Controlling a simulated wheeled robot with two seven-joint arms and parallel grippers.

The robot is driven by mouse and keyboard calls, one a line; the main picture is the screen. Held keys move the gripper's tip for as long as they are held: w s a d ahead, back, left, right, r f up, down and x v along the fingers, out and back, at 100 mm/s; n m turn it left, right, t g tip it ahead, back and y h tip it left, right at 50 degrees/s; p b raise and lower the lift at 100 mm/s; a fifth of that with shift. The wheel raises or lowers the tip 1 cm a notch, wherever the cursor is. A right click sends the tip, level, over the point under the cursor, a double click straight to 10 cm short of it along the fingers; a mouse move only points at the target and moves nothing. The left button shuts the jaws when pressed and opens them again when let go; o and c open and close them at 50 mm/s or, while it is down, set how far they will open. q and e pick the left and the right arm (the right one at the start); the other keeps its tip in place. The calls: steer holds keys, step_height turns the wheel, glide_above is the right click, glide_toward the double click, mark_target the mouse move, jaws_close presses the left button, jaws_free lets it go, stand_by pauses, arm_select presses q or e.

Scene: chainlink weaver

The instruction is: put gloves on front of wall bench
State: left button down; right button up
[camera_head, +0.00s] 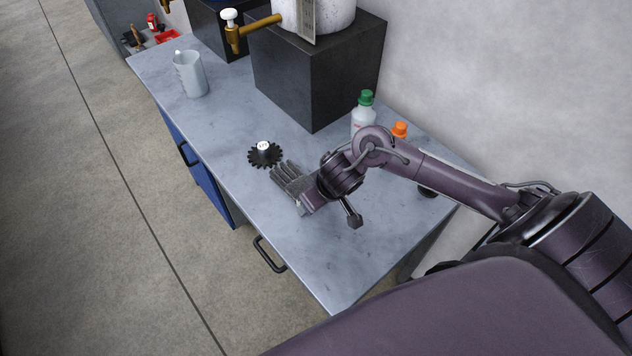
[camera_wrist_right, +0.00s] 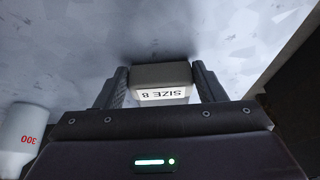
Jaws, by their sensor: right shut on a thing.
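The grey gloves (camera_head: 290,177) are on or just over the bench top, fingers toward the back left; I cannot tell whether they touch it. My right gripper (camera_head: 306,200) is at their cuff end. In the right wrist view, my right gripper (camera_wrist_right: 161,88) is shut on the grey cuff (camera_wrist_right: 160,73), which carries a white label reading "SIZE 8". The wall bench (camera_head: 325,262) has a grey top and stands along the pale wall. My left gripper is not in view.
A black toothed wheel (camera_head: 259,160) lies just left of the gloves. A green-capped bottle (camera_head: 363,113) and an orange-capped bottle (camera_head: 400,131) stand behind my right arm. A jug (camera_head: 190,78) and black block (camera_head: 312,85) stand farther back.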

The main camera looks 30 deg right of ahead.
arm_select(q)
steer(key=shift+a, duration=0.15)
arm_select(e)
steer(key=o, duration=0.7)
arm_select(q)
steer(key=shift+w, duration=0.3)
arm_select(e)
steer(key=o, duration=0.3)
steer(key=shift+o, duration=0.2)
steer(key=shift+r, duration=0.3)
arm_select(q)
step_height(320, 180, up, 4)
steer(key=p, duration=0.3)
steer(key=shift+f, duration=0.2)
arm_select(e)
steer(key=v, duration=1.1)
steer(key=shift+s+r, duration=0.2)
steer(key=shift+s, duration=0.05)
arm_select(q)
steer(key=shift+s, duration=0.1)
arm_select(e)
steer(key=shift+a, duration=0.15)
